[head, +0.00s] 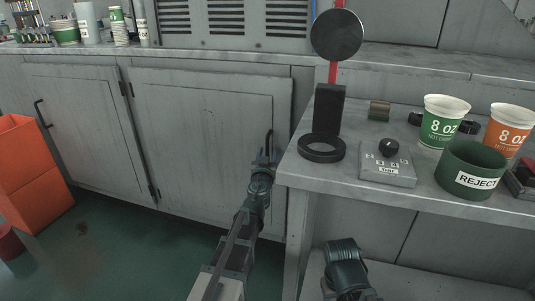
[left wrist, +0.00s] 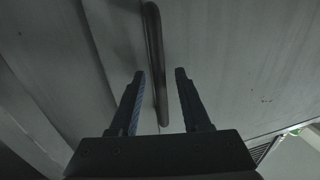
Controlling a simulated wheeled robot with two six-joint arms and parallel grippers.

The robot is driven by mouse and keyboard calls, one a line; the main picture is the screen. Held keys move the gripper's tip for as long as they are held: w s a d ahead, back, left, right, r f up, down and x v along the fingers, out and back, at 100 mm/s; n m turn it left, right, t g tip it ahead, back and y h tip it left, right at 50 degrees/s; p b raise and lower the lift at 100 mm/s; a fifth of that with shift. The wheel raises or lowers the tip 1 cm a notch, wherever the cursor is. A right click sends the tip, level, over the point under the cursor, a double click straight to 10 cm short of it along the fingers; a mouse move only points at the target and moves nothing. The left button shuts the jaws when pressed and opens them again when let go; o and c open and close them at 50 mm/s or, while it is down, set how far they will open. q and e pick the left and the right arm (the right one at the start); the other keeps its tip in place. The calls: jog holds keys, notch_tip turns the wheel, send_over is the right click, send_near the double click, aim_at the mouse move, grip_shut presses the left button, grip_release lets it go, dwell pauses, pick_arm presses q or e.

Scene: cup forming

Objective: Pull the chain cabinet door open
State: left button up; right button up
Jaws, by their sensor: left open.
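Two grey cabinet doors show in the head view, and neither carries a label that I can read. The right-hand door (head: 205,130) is closed and has a dark bar handle (head: 269,144) near its right edge. My left gripper (head: 264,158) is at that handle. In the left wrist view, the handle (left wrist: 157,65) runs down between the two open fingers of my left gripper (left wrist: 158,75), nearer the left finger. I cannot tell whether it touches that finger. The left-hand door (head: 75,115) is closed, with its own dark handle (head: 42,113).
A grey workbench (head: 300,172) stands right of the handle, its corner close to my left arm. It carries a green REJECT bin (head: 471,170), a control box (head: 388,170), a black ring stand (head: 321,149) and paper cups (head: 444,121). An orange bin (head: 33,170) stands at the left.

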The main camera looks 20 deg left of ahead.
pick_arm(q)
grip_shut()
dwell(1.4)
